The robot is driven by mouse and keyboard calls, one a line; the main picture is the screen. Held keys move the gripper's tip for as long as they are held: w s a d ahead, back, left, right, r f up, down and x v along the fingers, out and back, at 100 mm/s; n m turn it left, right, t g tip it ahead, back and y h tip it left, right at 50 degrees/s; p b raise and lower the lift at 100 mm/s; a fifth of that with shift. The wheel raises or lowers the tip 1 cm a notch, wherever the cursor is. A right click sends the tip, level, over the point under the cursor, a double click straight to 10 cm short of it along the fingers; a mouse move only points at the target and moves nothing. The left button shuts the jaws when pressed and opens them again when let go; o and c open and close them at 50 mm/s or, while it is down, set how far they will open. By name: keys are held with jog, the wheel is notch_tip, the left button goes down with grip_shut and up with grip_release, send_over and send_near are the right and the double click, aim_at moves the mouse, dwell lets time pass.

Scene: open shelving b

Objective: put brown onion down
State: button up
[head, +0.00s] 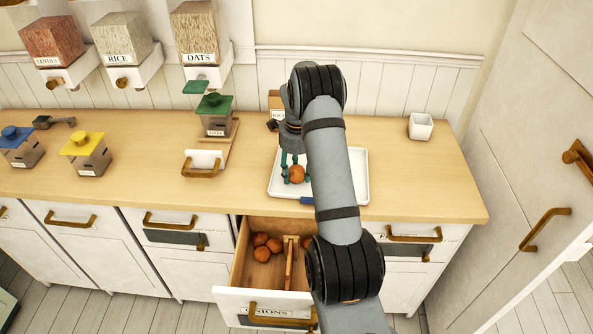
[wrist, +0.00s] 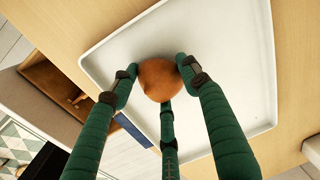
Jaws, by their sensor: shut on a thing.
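The brown onion (head: 296,173) is held between the green fingers of my gripper (head: 291,166), over the white tray (head: 352,192) on the counter. In the wrist view the onion (wrist: 158,79) sits among the fingertips of my gripper (wrist: 157,82), with the tray (wrist: 225,50) filling the background. I cannot tell whether the onion touches the tray. My arm hides part of the tray in the head view.
An open drawer (head: 262,292) labelled onions holds several onions (head: 262,253) below the counter's front edge. A white cup (head: 420,126) stands on the counter (head: 440,180) to the right. Lidded boxes (head: 86,153) stand at left.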

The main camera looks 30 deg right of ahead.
aim_at(297, 171)
jog(key=shift+f, duration=0.2)
jog(key=o, duration=1.2)
jog(key=shift+r, duration=0.15)
jog(key=r, duration=0.7)
jog(key=r+b, duration=0.1)
jog(key=r, duration=0.3)
jog(key=shift+s+a, duration=0.1)
jog(key=shift+s, duration=0.3)
jog(key=shift+s+r, duration=0.1)
jog(key=shift+r, duration=0.45)
